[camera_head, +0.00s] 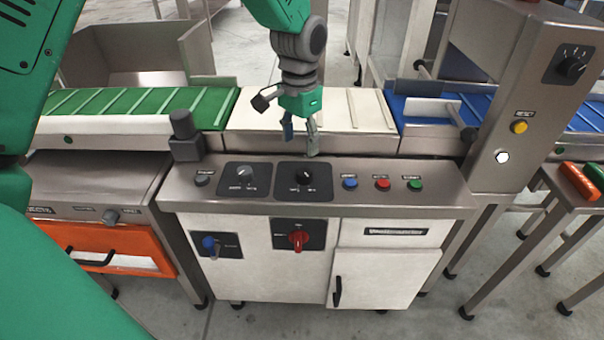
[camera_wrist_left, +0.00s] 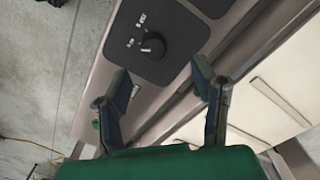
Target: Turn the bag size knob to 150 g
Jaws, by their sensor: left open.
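A black rotary knob (camera_head: 303,177) sits on a dark plate on the sloped top of the control console, with small markings too small to read. It also shows in the left wrist view as a round black knob (camera_wrist_left: 152,45). My right gripper is not in view.
Blue, red and green buttons (camera_head: 382,184) lie right of the black knob. A grey post (camera_head: 184,135) stands at the console's left end. Conveyor belts (camera_head: 130,103) run behind. A steel tower (camera_head: 530,95) with another knob (camera_head: 571,67) stands at the right.

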